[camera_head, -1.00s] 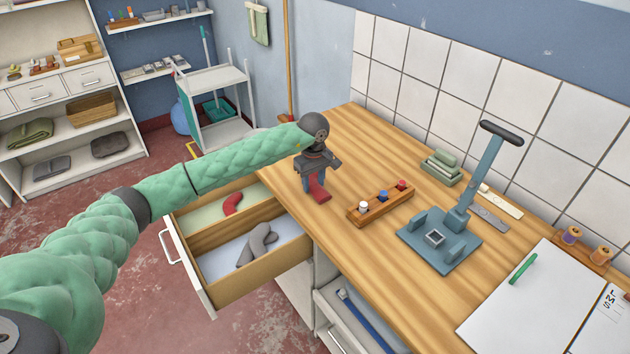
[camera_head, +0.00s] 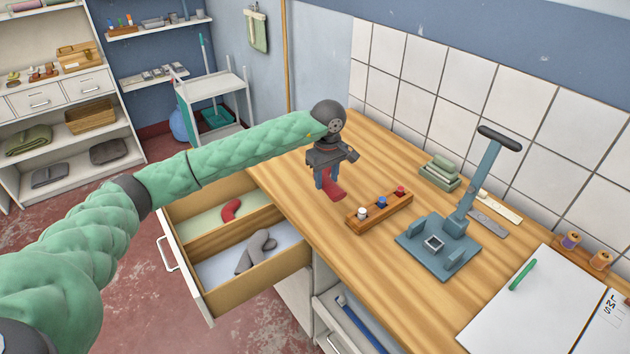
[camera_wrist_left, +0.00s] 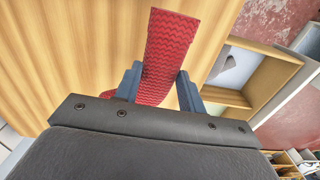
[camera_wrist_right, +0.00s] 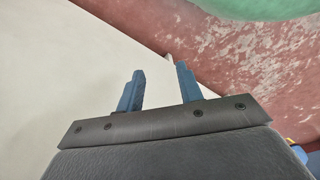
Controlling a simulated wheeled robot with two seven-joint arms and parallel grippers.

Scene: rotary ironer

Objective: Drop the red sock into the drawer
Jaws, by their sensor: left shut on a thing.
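My left gripper (camera_head: 326,180) is shut on a red sock (camera_head: 335,193), which hangs from it over the wooden worktop, to the right of the drawer. In the left wrist view the sock (camera_wrist_left: 168,55) sits between the two blue fingers, with the worktop behind it. The drawer (camera_head: 262,284) stands open at the left edge of the worktop, split by a wooden divider (camera_head: 212,236). A second red sock (camera_head: 232,209) lies in its far, green-lined compartment. A grey sock (camera_head: 257,250) lies in its near, pale-lined compartment. My right gripper (camera_wrist_right: 158,90) is open and empty, away from the worktop.
A wooden block with coloured pegs (camera_head: 380,210) and a blue-grey press (camera_head: 438,245) stand on the worktop to the right of the held sock.

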